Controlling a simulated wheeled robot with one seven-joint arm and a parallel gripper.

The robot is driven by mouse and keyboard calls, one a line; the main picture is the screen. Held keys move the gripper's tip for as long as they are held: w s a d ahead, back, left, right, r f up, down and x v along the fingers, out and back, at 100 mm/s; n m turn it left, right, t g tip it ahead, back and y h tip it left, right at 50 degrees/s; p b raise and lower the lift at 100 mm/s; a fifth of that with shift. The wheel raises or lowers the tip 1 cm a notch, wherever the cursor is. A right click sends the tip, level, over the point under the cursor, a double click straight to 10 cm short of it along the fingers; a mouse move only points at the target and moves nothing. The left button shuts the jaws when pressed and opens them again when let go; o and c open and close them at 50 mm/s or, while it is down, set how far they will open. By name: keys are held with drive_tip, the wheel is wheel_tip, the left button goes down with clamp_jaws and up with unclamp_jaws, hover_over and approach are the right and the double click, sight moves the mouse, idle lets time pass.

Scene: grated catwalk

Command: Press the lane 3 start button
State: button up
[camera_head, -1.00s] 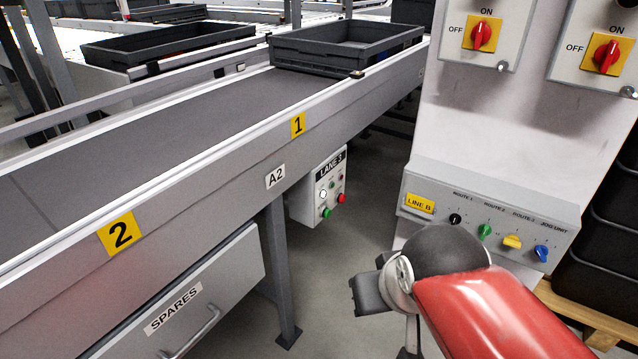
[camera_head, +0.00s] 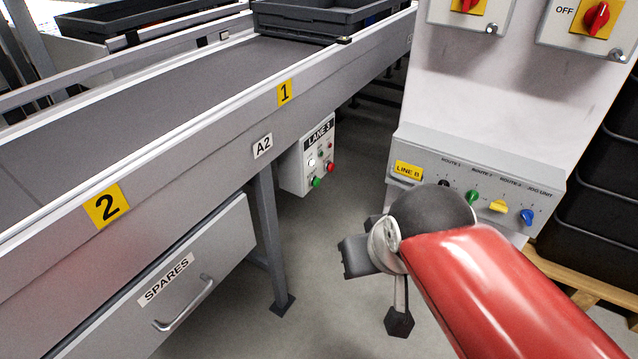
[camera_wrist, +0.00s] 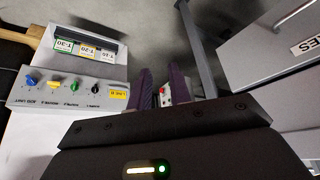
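The lane 3 control box (camera_head: 307,158) is a small light box with a black "LANE 3" label, mounted under the conveyor's side rail. On its front are a green button (camera_head: 316,182) at the bottom, a red button (camera_head: 331,167) to its right and a white button (camera_head: 312,163) above, with small lamps near the label. In the wrist view, my gripper (camera_wrist: 163,78) has its two dark fingers apart with nothing held. The box (camera_wrist: 176,89) shows beyond the fingers, partly hidden by them; a red button (camera_wrist: 162,90) shows in the gap. The green button is not visible there.
The conveyor (camera_head: 180,130) runs along the left, with a spares drawer (camera_head: 165,285) and a support leg (camera_head: 266,235) below. Open floor lies between the leg and my arm.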

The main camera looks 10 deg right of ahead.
clamp_jaws()
idle(1.4)
